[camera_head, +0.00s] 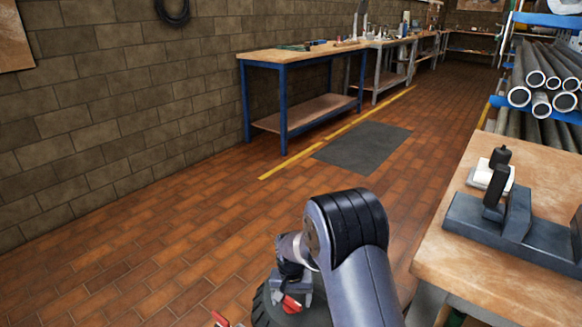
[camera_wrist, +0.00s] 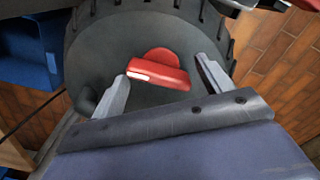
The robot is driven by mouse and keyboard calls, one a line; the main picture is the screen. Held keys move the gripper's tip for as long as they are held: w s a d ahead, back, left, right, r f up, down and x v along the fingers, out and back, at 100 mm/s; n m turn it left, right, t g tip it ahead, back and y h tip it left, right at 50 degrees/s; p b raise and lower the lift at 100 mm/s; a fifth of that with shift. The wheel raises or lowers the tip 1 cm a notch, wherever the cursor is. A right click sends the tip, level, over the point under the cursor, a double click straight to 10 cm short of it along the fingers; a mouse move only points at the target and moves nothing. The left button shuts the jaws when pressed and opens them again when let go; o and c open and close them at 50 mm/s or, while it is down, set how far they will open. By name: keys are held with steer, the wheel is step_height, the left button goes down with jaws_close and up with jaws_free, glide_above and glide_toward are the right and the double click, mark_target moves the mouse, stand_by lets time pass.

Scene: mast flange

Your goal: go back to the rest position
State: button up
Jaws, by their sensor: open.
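My gripper (camera_head: 291,290) hangs low at the end of my bent arm in the head view, in front of my arm's large elbow. In the wrist view my gripper (camera_wrist: 161,72) has its two grey fingers spread wide, with nothing held between them. A red piece (camera_wrist: 160,73) with a rounded back shows between and beyond the fingers, over a dark round surface. I cannot tell how far below the fingertips it lies. Red also shows by the gripper in the head view (camera_head: 291,304), partly hidden.
A wooden workbench (camera_head: 475,265) with a dark metal fixture (camera_head: 515,225) stands close on the right. Pipes (camera_head: 541,100) lie on a rack behind it. A blue-legged bench (camera_head: 283,115) stands along the left wall. The tiled floor (camera_head: 170,255) is clear, with a grey mat (camera_head: 363,147) beyond.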

steer(key=n+b, duration=0.2)
steer(key=n, duration=0.2)
steer(key=shift+f+n, duration=0.15)
steer(key=shift+n, duration=0.25)
steer(key=n+b, duration=0.4)
steer(key=n, duration=0.1)
steer(key=shift+n+b, duration=0.3)
steer(key=shift+n, duration=0.3)
steer(key=shift+r, duration=0.55)
steer(key=shift+r, duration=0.1)
